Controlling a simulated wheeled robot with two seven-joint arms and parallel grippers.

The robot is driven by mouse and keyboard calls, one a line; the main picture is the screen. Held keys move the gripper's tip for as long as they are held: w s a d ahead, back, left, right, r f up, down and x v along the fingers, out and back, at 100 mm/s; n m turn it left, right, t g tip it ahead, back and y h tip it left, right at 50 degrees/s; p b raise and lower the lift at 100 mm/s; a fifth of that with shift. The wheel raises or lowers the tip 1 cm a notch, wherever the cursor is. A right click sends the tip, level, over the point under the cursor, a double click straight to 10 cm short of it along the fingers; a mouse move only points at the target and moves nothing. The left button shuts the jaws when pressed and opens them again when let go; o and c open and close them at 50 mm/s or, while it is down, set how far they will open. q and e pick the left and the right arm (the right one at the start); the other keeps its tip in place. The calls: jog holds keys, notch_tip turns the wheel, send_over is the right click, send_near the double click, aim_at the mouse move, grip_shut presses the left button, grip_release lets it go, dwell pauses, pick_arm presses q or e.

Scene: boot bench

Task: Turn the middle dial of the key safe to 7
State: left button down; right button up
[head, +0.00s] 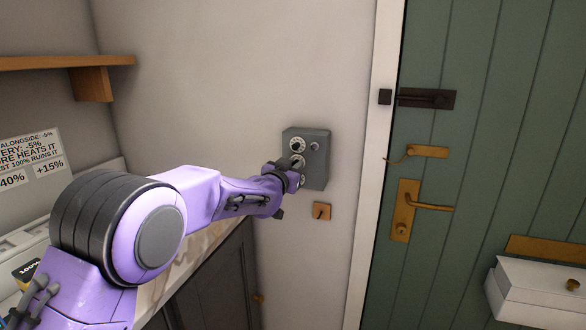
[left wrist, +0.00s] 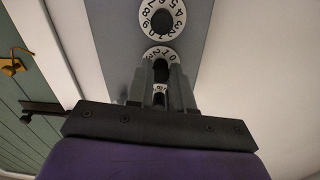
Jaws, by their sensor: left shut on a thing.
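The key safe (head: 318,172) is a grey box on the wall, with a column of white numbered dials and a small knob at its upper right. My left gripper (head: 294,166) reaches its front and hides the lower part of the column. In the left wrist view, which is upside down, my left gripper (left wrist: 161,82) is shut on the middle dial (left wrist: 149,53). The fingers hide much of that dial, so its setting cannot be read. The bottom dial (left wrist: 177,10) shows clear of the fingers. The top dial (head: 297,145) is free too. My right gripper is out of view.
A green door (head: 480,130) with a dark bolt (head: 428,98) and brass handle (head: 425,206) stands to the right. A small brass plate (head: 322,211) is just below the safe. A wooden shelf (head: 60,62) and a counter lie to the left.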

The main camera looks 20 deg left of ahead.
pick_arm(q)
jog(key=shift+f+m, duration=0.2)
jog(key=shift+m, duration=1.4)
jog(key=c, duration=1)
grip_release()
jog(key=shift+r, duration=0.1)
jog(key=shift+b, duration=0.3)
jog(key=s+b, duration=0.1)
jog(key=s, duration=0.2)
jog(key=s+b, duration=0.1)
jog(key=s, duration=0.6)
jog(key=shift+s+a+r+b, duration=0.1)
jog(key=shift+s+a+b, duration=0.15)
jog(key=shift+a+b, duration=0.15)
